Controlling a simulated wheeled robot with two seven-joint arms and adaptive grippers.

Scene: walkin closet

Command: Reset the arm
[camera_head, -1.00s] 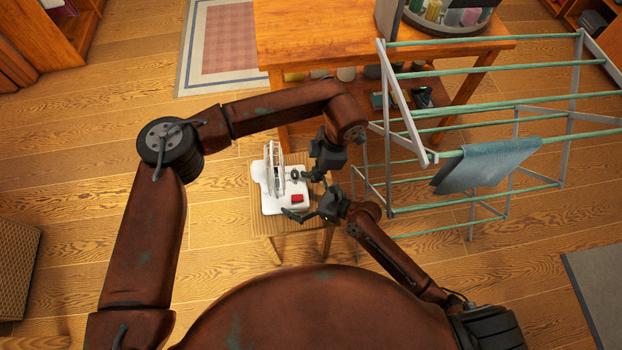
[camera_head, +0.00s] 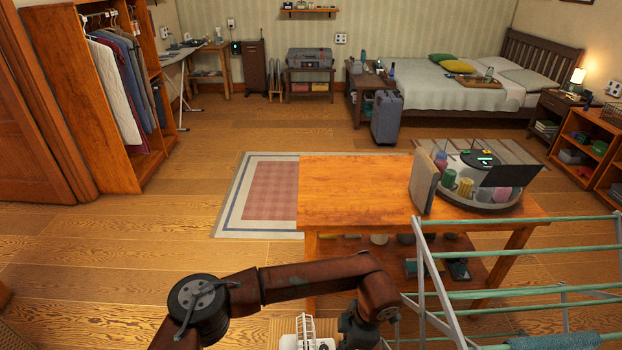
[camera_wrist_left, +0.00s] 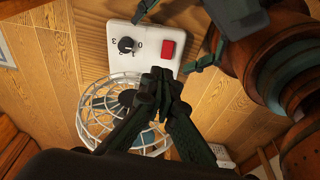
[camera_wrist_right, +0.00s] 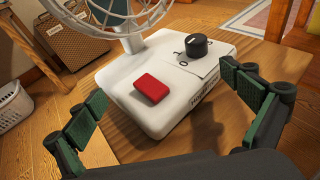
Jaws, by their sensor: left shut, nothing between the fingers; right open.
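My left arm (camera_head: 320,275) reaches in from the left in the head view; its gripper body shows at the bottom edge and the fingertips are cut off. In the left wrist view my left gripper (camera_wrist_left: 164,82) is shut and empty, over the wire cage (camera_wrist_left: 105,120) of a small white fan. The fan's base (camera_wrist_left: 120,20) has a black knob and a red switch. My right gripper (camera_wrist_right: 168,108) is open, its fingers either side of the fan base (camera_wrist_right: 120,75), apart from the red switch (camera_wrist_right: 152,90). My right arm is not in the head view.
The fan stands on a small wooden stool. A wooden table (camera_head: 350,190) with a round tray of cups is ahead. A drying rack (camera_head: 480,295) stands close on the right. Open floor (camera_head: 130,250) lies to the left. A bed and wardrobe are farther back.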

